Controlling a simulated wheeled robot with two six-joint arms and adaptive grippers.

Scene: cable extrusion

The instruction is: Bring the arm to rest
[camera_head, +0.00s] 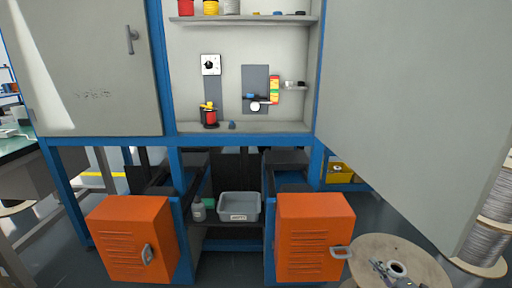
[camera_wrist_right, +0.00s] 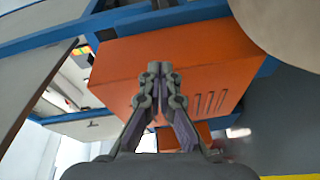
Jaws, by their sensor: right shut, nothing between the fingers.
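My right gripper (camera_head: 380,268) shows small at the bottom right of the head view, in front of a wooden cable spool (camera_head: 365,248). In the right wrist view the gripper (camera_wrist_right: 159,70) has its fingertips together, with nothing between them. Beyond the fingers is an orange box (camera_wrist_right: 205,60); I cannot tell the exact gap, but no contact shows. My left gripper is in neither view.
A blue-framed cabinet stands ahead, its large grey door (camera_head: 415,90) swung open at right. Two orange boxes (camera_head: 130,235) (camera_head: 312,235) jut out below, with a grey bin (camera_head: 239,207) between them. Wire spools (camera_head: 490,235) stand at the right edge.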

